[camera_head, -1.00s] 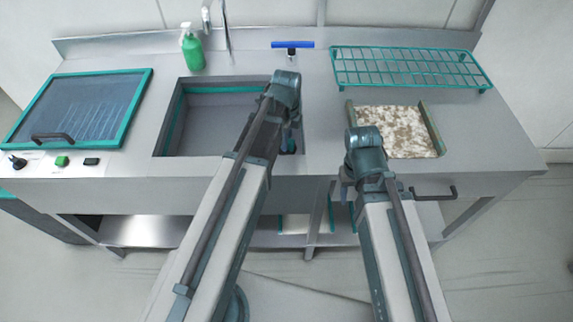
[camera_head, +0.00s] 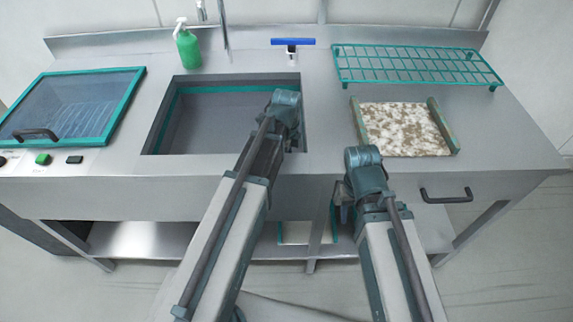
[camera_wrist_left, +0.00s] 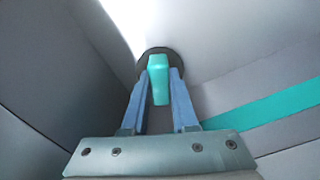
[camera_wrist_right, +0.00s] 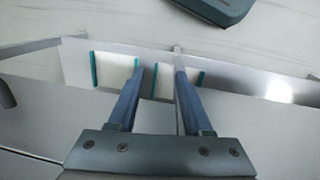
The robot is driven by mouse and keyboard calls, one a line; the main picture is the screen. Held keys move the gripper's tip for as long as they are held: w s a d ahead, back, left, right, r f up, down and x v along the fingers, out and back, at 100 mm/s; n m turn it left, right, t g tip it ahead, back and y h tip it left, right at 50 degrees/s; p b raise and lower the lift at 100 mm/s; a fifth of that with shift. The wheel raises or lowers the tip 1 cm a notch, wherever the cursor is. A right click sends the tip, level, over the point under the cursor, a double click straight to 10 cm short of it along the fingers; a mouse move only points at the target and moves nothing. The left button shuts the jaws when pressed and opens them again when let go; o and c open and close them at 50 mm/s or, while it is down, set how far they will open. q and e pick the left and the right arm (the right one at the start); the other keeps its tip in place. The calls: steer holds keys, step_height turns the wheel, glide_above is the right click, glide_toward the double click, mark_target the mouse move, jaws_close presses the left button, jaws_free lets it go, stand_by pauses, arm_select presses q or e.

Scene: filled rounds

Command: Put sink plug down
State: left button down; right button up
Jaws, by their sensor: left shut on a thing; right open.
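The sink plug, a teal handle (camera_wrist_left: 158,82) on a dark round disc, shows in the left wrist view. My left gripper (camera_wrist_left: 160,78) is shut on the handle, with one blue finger on each side. The disc lies beyond the fingertips, against grey sink surfaces; I cannot tell if it touches the sink floor. In the head view my left wrist is over the right end of the sink (camera_head: 215,125), and the plug and fingers are hidden behind the arm. My right gripper (camera_wrist_right: 156,68) is open and empty, in front of the bench's front edge.
A glass-lidded unit (camera_head: 128,95) stands left of the sink. A teal wire rack (camera_head: 420,66) and a mottled board (camera_head: 400,130) lie on the right. A drawer handle (camera_head: 446,196) sticks out in front.

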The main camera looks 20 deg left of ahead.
arm_select(q)
steer(key=shift+f, duration=0.2)
steer(key=shift+f, duration=0.1)
steer(key=shift+f, duration=0.15)
steer(key=c, duration=0.7)
jaws_free()
steer(key=shift+r, duration=0.2)
step_height(320, 180, up, 12)
steer(key=p, duration=1.2)
steer(key=shift+r, duration=0.1)
